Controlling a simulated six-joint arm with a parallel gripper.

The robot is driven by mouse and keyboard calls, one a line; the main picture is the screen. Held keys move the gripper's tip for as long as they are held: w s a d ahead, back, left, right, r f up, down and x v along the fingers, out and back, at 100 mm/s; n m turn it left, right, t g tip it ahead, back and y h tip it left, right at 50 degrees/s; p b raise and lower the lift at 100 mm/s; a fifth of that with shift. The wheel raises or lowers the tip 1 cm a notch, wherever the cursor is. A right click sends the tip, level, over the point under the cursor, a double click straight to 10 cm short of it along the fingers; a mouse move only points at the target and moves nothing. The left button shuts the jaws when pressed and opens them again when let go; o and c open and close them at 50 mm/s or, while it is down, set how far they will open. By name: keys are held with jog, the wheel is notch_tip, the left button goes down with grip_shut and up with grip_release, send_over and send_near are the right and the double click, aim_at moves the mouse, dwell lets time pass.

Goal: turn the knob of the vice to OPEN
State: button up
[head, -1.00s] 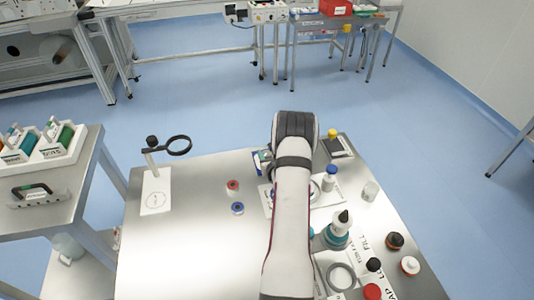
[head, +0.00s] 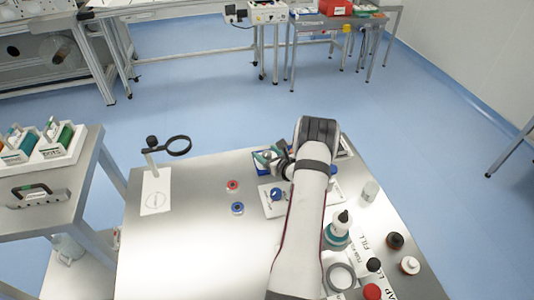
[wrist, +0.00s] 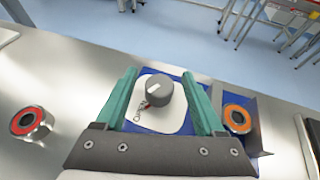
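A dark grey round knob (wrist: 158,90) with a white mark on top sits on a white rounded plate (wrist: 172,124) over a blue base (wrist: 206,77). I cannot tell how far the fingertips are above the plate. In the head view my gripper (head: 270,156) is over a blue item (head: 259,166) at the table's far edge; my arm partly covers that area. No OPEN lettering is readable.
An orange-ringed part (wrist: 238,118) lies right of the plate and a red-ringed part (wrist: 31,123) lies left. Several bottles, including a teal one (head: 338,229), stand at right. A magnifier (head: 179,146) stands far left.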

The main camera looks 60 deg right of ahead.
jog(key=v, duration=0.7)
jog(key=shift+s+a, duration=0.1)
jog(key=shift+s, duration=0.15)
